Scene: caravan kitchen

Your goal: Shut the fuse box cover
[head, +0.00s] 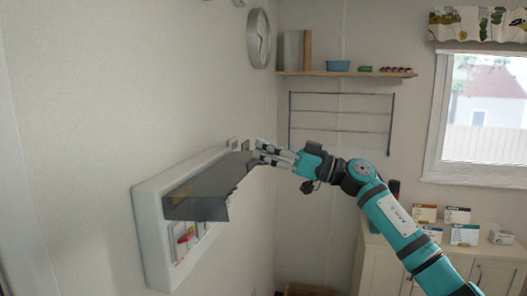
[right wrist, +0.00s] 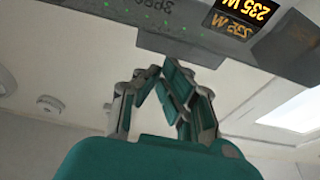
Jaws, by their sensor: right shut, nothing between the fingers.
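The white fuse box (head: 152,230) is fixed to the left wall in the head view. Its dark, see-through cover (head: 200,207) is raised and sticks out from the box, so the lower part of the inside shows beneath it. My right gripper (head: 257,152) is shut and empty at the far end of the cover. I cannot tell whether it touches the cover. In the right wrist view the shut fingers (right wrist: 168,80) point toward a grey panel (right wrist: 190,46), which seems to be part of the fuse box or cover. My left gripper is not in view.
A lit display reading 235 W (right wrist: 247,12) shows in the right wrist view. A wall clock (head: 259,38), a shelf (head: 345,74) and a wire rack (head: 340,125) are on the walls. The space before the box looks free.

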